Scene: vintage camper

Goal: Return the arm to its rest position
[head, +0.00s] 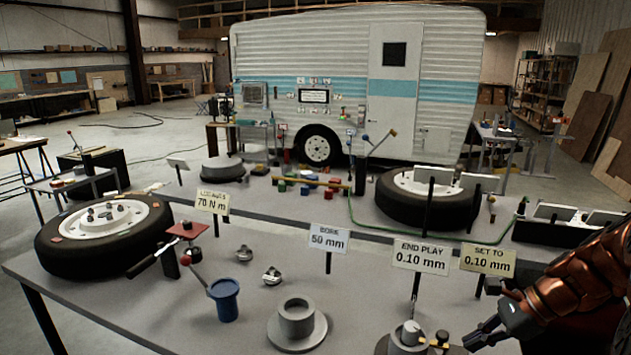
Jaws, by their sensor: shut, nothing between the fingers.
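My gripper (478,338) is at the lower right of the head view, at the end of my copper-coloured arm (570,285). Its dark fingers point left and down, and it is shut with nothing held. It is just right of a small grey cylinder on a dark base (408,338), near the front of the workbench (110,295). I cannot tell whether the fingertips touch the dark base. Part of the arm runs out of the picture on the right.
A wheel with tyre (95,265), a blue cup (226,307) and a grey flanged ring (297,338) stand on the bench. Label cards on posts, such as "END PLAY" (421,257) and "SET TO" (487,261), rise close to my arm. A second tyre (410,212) lies behind.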

